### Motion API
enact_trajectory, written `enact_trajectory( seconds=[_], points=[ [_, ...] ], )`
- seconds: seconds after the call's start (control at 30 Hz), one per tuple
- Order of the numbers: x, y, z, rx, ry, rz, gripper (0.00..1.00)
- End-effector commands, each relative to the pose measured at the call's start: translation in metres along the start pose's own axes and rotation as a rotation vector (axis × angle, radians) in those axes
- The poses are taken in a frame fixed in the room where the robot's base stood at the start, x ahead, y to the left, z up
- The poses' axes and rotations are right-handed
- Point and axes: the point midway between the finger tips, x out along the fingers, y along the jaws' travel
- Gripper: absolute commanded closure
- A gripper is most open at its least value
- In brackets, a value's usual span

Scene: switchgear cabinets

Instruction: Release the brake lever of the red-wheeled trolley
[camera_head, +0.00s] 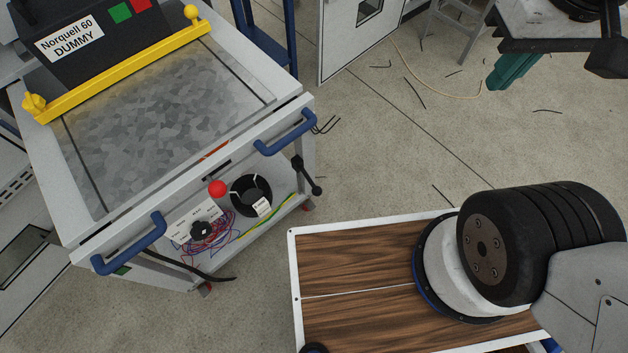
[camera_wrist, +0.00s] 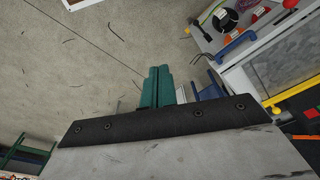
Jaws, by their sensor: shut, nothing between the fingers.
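The trolley (camera_head: 95,245) stands at the left in the head view, a light grey cart with blue handles and small red wheels (camera_head: 206,288). A black lever (camera_head: 307,175) with a dark knobbed end sticks out at its right front corner. A red ball knob (camera_head: 217,188) shows at its front, below the top. I cannot tell for sure which is the brake lever. My gripper (camera_head: 513,70), with teal fingers, is at the upper right, well apart from the trolley. In the wrist view its fingers (camera_wrist: 157,88) are together and empty; the trolley (camera_wrist: 265,60) is at the upper right.
A yellow bar (camera_head: 125,70) crosses the trolley top before a dark box labelled "Norquell 60 DUMMY" (camera_head: 75,45). Cables and a black reel (camera_head: 250,195) lie on the lower shelf. A white cabinet (camera_head: 365,30) stands behind. Open floor (camera_head: 400,140) lies between gripper and trolley.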

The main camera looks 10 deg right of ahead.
Motion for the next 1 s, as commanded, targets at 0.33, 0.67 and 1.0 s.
enact_trajectory(
  seconds=[0.33, 0.67, 1.0],
  points=[
    [0.000, -0.011, -0.024, -0.020, -0.063, -0.047, 1.00],
    [0.031, -0.037, -0.122, -0.068, -0.268, -0.256, 1.00],
    [0.121, -0.057, -0.223, -0.076, -0.428, -0.507, 1.00]
  ],
)
